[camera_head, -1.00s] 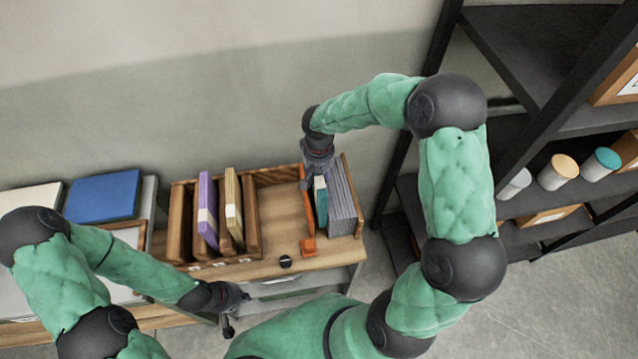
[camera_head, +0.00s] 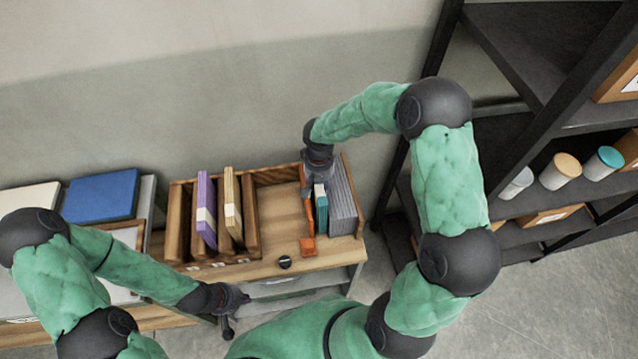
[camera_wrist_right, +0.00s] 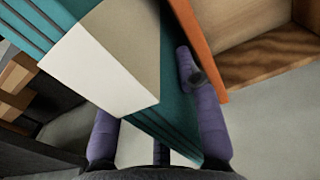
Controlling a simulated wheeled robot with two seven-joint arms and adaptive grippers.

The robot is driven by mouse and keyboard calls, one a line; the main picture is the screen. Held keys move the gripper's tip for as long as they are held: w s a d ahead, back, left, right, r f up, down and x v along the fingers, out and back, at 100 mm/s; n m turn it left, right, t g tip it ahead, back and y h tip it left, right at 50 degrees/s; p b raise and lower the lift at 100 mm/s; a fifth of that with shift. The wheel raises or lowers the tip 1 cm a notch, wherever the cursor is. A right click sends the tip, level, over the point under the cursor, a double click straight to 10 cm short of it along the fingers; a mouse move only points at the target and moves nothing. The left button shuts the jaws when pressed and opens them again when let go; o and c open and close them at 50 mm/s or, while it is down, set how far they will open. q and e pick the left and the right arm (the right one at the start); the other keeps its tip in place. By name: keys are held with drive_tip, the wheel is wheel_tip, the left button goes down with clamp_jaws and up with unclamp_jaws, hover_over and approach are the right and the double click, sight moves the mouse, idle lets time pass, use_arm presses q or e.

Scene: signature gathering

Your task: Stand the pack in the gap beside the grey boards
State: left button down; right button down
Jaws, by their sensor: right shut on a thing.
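The teal pack (camera_head: 321,207) with a pale band stands between the orange divider (camera_head: 307,212) and the grey boards (camera_head: 342,207) at the right end of the wooden desk unit. My right gripper (camera_head: 315,181) is shut on the pack from above. In the right wrist view the pack (camera_wrist_right: 150,40) lies between the purple fingers (camera_wrist_right: 158,120), with the orange divider (camera_wrist_right: 197,40) beside it. The pack's lower edge is hidden, so I cannot tell whether it touches the bottom. My left gripper (camera_head: 236,312) is empty in front of the desk, its fingers apart.
A wooden rack (camera_head: 252,215) with purple and tan folders stands left of the bare desk surface (camera_head: 282,213). A small black knob (camera_head: 285,262) is at the front. A dark shelf (camera_head: 500,140) with jars rises at the right. Blue and white boxes lie at the left.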

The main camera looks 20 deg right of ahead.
drive_tip(key=shift+f, duration=0.2)
drive_tip(key=c, duration=0.9)
unclamp_jaws()
drive_tip(key=shift+f, duration=0.1)
drive_tip(key=shift+o, duration=0.2)
drive_tip(key=shift+s, duration=0.1)
drive_tip(key=shift+r+p, duration=0.3)
drive_tip(key=shift+r, duration=0.15)
wheel_tip(320, 180, up, 12)
drive_tip(key=shift+r+p, duration=0.25)
drive_tip(key=shift+p, duration=0.45)
